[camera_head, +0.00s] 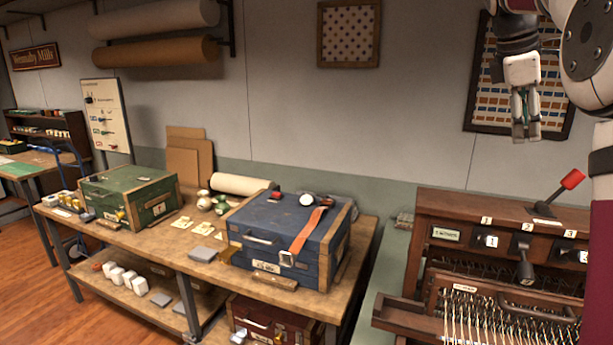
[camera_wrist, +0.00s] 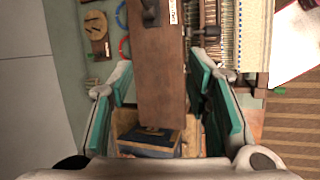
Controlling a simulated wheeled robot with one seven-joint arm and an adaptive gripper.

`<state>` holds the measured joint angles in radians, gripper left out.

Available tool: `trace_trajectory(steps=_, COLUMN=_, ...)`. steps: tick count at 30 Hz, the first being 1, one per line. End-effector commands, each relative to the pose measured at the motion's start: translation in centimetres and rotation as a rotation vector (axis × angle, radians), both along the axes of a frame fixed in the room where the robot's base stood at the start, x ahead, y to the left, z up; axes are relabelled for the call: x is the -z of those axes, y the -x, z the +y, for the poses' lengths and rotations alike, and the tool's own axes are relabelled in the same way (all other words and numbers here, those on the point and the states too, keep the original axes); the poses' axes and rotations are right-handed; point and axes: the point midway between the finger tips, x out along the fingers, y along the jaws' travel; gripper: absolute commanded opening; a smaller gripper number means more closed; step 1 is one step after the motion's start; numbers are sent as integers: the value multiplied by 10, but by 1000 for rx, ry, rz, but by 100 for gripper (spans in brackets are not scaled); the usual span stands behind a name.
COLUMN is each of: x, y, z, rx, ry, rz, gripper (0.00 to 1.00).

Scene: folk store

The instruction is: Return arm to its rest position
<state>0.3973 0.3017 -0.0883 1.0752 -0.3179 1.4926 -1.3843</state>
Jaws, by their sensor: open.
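My gripper (camera_head: 526,128) hangs at the upper right of the head view, fingers pointing down, in front of the framed panel on the wall. It is apart from the wooden machine below it. In the wrist view my gripper (camera_wrist: 165,108) has its two teal-padded fingers spread wide at left and right. Nothing is held between them; the brown wooden machine top and part of a blue case (camera_wrist: 150,140) show through the gap, farther off. My arm is folded at the right edge of the head view.
A wooden machine (camera_head: 455,208) with a red-knobbed lever (camera_head: 571,180) stands below my gripper. A workbench (camera_head: 150,248) holds a blue case (camera_head: 285,228) and a green case (camera_head: 128,195). A framed panel (camera_head: 485,95) hangs behind the gripper. The air around the gripper looks clear.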

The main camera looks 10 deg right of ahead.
Motion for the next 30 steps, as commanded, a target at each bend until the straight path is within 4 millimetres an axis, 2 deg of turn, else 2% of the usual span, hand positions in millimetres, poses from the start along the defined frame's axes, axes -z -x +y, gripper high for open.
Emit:
trace_trajectory(steps=1, x=-2, y=8, z=24, rx=23, ry=-21, rz=-50, gripper=45)
trace_trajectory(steps=8, x=12, y=48, z=121, rx=176, ry=-154, rz=-258, gripper=45)
trace_trajectory(steps=14, x=44, y=101, z=198, rx=332, ry=-300, rz=-402, gripper=45)
trace_trajectory(steps=18, x=79, y=144, z=245, rx=455, ry=-415, rz=-479, gripper=45)
trace_trajectory(steps=24, x=134, y=201, z=292, rx=627, ry=-561, rz=-545, gripper=45)
trace_trajectory(steps=27, x=156, y=219, z=305, rx=692, ry=-609, rz=-561, gripper=45)
trace_trajectory(steps=30, x=169, y=230, z=311, rx=733, ry=-636, rz=-569, gripper=45)
